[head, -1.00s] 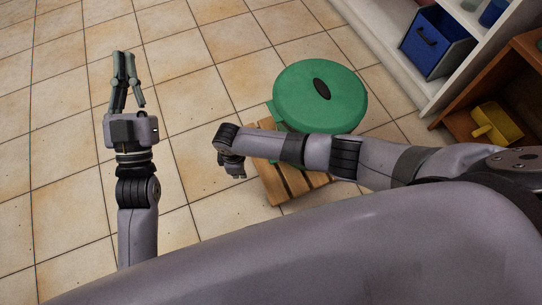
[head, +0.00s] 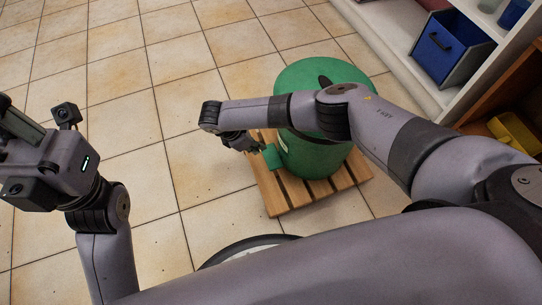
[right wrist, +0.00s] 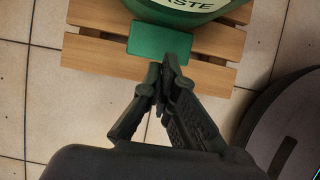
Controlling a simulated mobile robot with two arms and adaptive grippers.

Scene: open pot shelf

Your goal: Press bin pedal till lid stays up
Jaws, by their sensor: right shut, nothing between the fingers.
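The green bin (head: 322,160) stands upright on a wooden slatted pallet (head: 293,196). Its round lid (head: 300,75) looks down, with a dark oval on top. The green pedal (head: 272,157) sticks out low from the bin's side; it also shows in the right wrist view (right wrist: 160,42). My right gripper (head: 258,148) is shut and empty, its tips at the pedal's near edge (right wrist: 167,66). I cannot tell whether they touch it. My forearm hides part of the bin. My left gripper (head: 12,118) is at the left edge, its fingers partly cut off.
A white shelf (head: 405,60) with a blue box (head: 449,45) stands at the upper right. A yellow item (head: 515,130) lies in a brown wooden unit below it. The tiled floor left of the pallet is clear.

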